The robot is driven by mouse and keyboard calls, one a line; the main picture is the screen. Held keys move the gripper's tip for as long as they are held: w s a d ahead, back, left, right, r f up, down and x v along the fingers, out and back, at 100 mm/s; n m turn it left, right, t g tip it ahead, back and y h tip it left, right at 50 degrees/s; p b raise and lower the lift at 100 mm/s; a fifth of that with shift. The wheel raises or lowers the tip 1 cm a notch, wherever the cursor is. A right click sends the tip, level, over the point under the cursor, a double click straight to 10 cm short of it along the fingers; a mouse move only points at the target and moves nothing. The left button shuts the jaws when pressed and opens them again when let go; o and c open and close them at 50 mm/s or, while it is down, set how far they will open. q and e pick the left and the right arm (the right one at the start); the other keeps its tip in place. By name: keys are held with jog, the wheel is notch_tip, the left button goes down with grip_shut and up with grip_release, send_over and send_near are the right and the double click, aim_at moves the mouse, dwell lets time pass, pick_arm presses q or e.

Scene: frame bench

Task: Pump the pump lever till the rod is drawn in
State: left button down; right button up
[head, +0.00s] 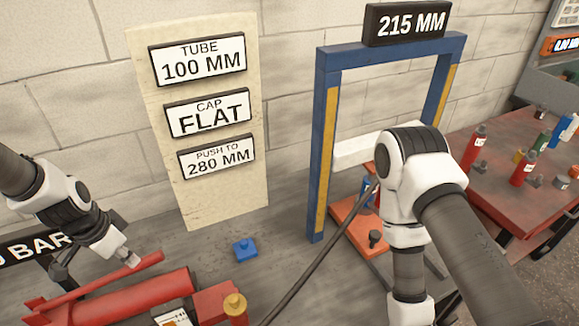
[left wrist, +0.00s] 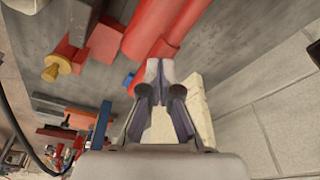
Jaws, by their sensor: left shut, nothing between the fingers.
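The pump is a red cylinder body (head: 150,297) at the bottom left of the head view, with a thin red pump lever (head: 110,279) along it. My left gripper (head: 131,260) is shut and empty, its tips close at the lever's right end; I cannot tell whether they touch. In the left wrist view the shut fingers (left wrist: 158,68) are beside the red lever end (left wrist: 166,48). A blue and yellow frame (head: 322,150) carries a sign (head: 407,24) reading 215 MM. I cannot make out the rod; my right arm hides part of the frame. My right gripper is out of view.
A brass knob (head: 235,303) is on the red block right of the pump. A small blue block (head: 245,251) lies behind it. A board (head: 230,205) with signs, including PUSH TO 280 MM, leans on the wall. A dark hose (head: 325,245) runs across the bench. A red table (head: 490,205) holds bottles.

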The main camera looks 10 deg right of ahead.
pick_arm(q)
notch_tip(320, 180, down, 4)
jog(key=b, duration=0.2)
jog(key=shift+r+b, duration=0.15)
jog(key=shift+b, duration=0.15)
notch_tip(320, 180, up, 9)
jog(key=p, duration=0.7)
jog(key=shift+f, duration=0.2)
